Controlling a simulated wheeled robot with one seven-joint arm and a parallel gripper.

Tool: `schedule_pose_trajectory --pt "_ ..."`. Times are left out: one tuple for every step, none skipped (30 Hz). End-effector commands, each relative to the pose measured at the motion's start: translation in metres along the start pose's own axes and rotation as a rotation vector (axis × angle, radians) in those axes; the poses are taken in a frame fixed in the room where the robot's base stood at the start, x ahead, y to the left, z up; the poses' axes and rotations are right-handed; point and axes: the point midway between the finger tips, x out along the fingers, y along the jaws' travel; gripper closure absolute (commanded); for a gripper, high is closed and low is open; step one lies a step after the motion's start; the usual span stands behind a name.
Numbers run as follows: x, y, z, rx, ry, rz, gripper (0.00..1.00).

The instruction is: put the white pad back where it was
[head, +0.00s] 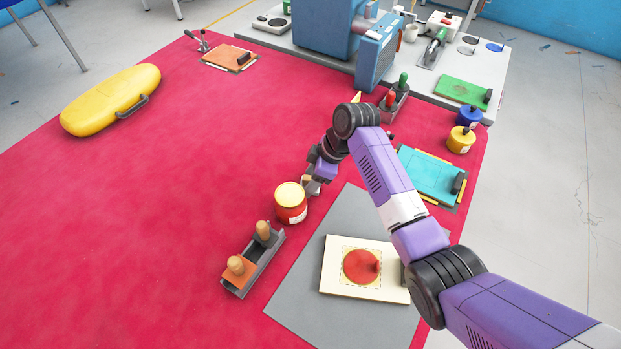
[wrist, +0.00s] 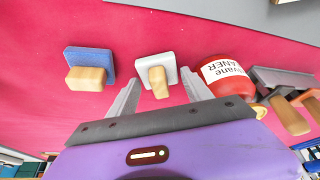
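The white pad (wrist: 170,68) with a wooden grip stands on the red floor mat in the wrist view, between and just ahead of the fingertips. My gripper (wrist: 160,78) is open, with a gap on each side of the pad. In the head view my gripper (head: 312,184) is low over the mat, just behind the red can, and the arm and can make the pad hard to make out there. A blue pad (wrist: 90,56) with a wooden grip stands left of the white one in the wrist view.
The red can (head: 290,204) with a yellow lid stands close beside my gripper; it also shows in the wrist view (wrist: 226,76). A grey rack (head: 262,268) holds wooden-handled tools. A cream board (head: 335,285) lies on the grey sheet (head: 300,298). The mat's left is mostly clear.

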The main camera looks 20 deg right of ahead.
Motion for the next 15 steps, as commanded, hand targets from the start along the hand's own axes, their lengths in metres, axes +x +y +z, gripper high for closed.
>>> schedule_pose_trajectory --pt "0.000 0.000 0.000 0.000 0.000 0.000 0.42" --pt "-0.001 0.000 0.000 0.000 0.000 0.000 0.42" --pt "-0.002 0.000 -0.001 0.000 0.000 0.001 0.42" --pt "-0.004 0.000 -0.002 0.000 0.000 0.001 0.42" --pt "-0.005 0.001 -0.002 0.000 0.001 0.002 0.42" --pt "-0.009 0.001 -0.002 0.000 0.002 0.002 0.42" --pt "-0.013 0.001 -0.001 0.000 0.001 0.002 0.42" --pt "-0.017 0.001 -0.001 0.000 0.002 0.003 0.42" --pt "-0.024 0.002 -0.001 0.000 0.002 0.003 0.42" --pt "-0.029 0.002 -0.001 0.000 0.003 0.005 0.42" --pt "-0.035 0.001 -0.001 0.001 0.002 0.004 0.42" --pt "-0.044 0.002 -0.002 0.000 0.003 0.005 0.42" --pt "-0.050 0.002 -0.001 0.000 0.002 0.005 0.42" --pt "-0.057 0.002 -0.001 0.000 0.002 0.005 0.42" --pt "-0.065 0.001 -0.001 0.000 0.002 0.005 0.42"
